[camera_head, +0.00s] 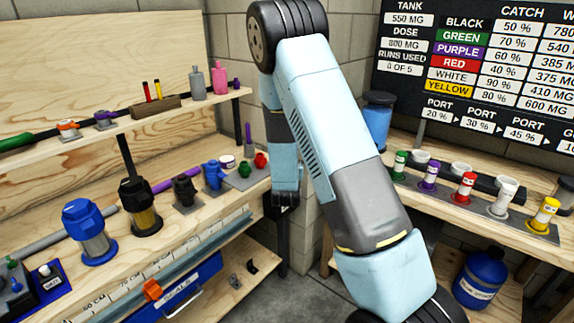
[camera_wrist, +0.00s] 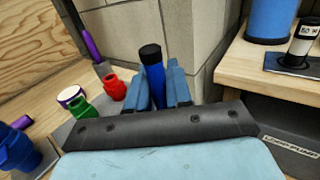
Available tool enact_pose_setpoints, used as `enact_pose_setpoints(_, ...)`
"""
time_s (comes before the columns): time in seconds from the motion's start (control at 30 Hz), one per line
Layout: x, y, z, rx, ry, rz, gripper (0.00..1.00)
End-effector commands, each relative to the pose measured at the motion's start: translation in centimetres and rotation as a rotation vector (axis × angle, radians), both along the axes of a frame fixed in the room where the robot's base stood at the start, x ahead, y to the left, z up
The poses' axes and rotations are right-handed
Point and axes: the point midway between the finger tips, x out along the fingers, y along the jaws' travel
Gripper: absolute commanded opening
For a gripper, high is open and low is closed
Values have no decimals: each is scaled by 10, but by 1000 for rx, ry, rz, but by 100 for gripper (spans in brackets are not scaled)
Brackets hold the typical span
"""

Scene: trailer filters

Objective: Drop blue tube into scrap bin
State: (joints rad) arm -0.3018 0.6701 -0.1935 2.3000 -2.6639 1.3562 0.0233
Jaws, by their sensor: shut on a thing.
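My gripper (camera_wrist: 164,86) is shut on a blue tube (camera_wrist: 155,82) with a black cap, seen in the wrist view. The tube stands roughly upright between the two blue fingers, and its lower part is hidden behind the gripper's dark front plate. In the head view my forearm hangs down near the wall corner between the two benches; the tube cannot be made out there. I cannot identify a scrap bin in either view.
Left of the gripper, a red fitting (camera_wrist: 112,88) and a green fitting (camera_wrist: 84,108) stand on the left bench. The right bench (camera_wrist: 232,75) holds a blue cylinder (camera_head: 377,122) and a row of colour-banded tubes. A blue container (camera_head: 481,278) sits below it.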

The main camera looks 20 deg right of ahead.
Motion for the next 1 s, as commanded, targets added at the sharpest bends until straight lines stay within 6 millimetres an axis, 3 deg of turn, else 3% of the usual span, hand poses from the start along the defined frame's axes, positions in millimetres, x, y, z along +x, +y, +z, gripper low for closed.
enact_pose_setpoints(0.17, 31, -6, -12, 5, -2, -131, 0)
enact_pose_setpoints(0.4, 68, -13, -47, 4, 2, -391, 0)
enact_pose_setpoints(0.63, 77, -14, -68, 1, 1, -527, 0)
enact_pose_setpoints(1.0, 78, -14, -96, 0, 1, -544, 0)
